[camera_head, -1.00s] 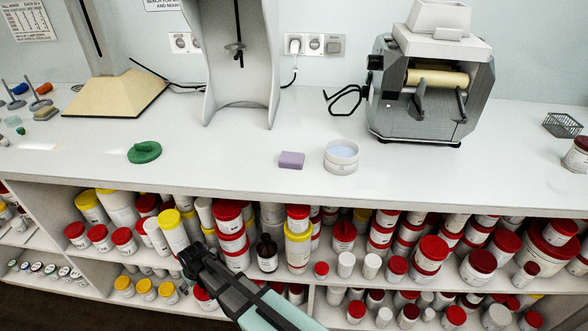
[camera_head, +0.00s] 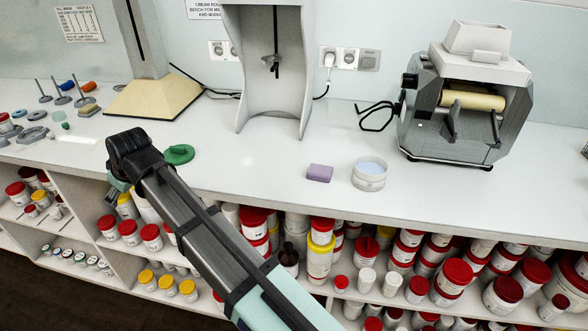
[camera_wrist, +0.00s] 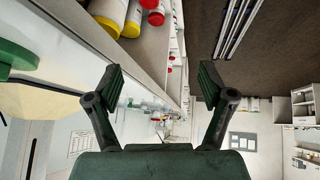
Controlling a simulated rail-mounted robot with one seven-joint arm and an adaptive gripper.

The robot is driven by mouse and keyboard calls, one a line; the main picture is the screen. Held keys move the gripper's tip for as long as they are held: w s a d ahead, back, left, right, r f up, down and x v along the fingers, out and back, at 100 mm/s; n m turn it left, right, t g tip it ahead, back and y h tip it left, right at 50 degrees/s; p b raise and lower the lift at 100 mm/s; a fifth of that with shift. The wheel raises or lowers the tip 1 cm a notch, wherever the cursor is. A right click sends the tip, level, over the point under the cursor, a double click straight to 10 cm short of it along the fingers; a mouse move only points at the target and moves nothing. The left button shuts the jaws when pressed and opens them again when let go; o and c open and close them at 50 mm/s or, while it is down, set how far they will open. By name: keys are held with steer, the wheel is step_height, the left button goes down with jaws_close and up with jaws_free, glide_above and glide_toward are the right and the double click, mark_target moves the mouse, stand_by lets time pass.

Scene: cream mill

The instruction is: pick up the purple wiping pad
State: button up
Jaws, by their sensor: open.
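The purple wiping pad (camera_head: 319,173) lies flat on the white bench top near its front edge, just left of a round white dish (camera_head: 369,174). The pad does not show in the wrist view. In the head view my arm reaches up to the left, and my gripper end is largely hidden behind the wrist, well left of the pad and near the bench's front edge. In the wrist view my gripper (camera_wrist: 163,88) has its two fingers wide apart with nothing between them.
A green round object (camera_head: 179,154) lies on the bench close to my wrist. A grey roller mill (camera_head: 465,100) stands behind the dish on the right. Shelves below the bench (camera_head: 250,185) hold several jars with red and yellow lids.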

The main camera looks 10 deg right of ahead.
steer(key=w+d+r+g+h+p, duration=0.1)
steer(key=w+d+r+h+p, duration=0.25)
steer(key=d, duration=0.85)
steer(key=w+d+r+p, duration=0.3)
steer(key=d+r+p, duration=0.3)
steer(key=d, duration=0.7)
steer(key=s+d+r+g+h+p, duration=0.1)
steer(key=s+d+r+p, duration=0.15)
steer(key=d, duration=0.65)
steer(key=s+d+r+g+p, duration=0.1)
steer(key=d+r+p, duration=0.2)
steer(key=d, duration=0.6)
steer(key=s+d+r+g+h+p, duration=0.1)
steer(key=s+d+r+g+p, duration=0.15)
steer(key=d, duration=0.65)
steer(key=p, duration=0.3)
glide_above(322, 170)
steer(key=shift+n+t, duration=0.4)
steer(key=shift+t, duration=0.05)
steer(key=f, duration=1.1)
steer(key=shift+d+f, duration=0.1)
steer(key=shift+d, duration=0.15)
steer(key=shift+a+f+p, duration=0.2)
steer(key=shift+f+p, duration=1.15)
steer(key=shift+f, duration=1.35)
steer(key=c, duration=0.9)
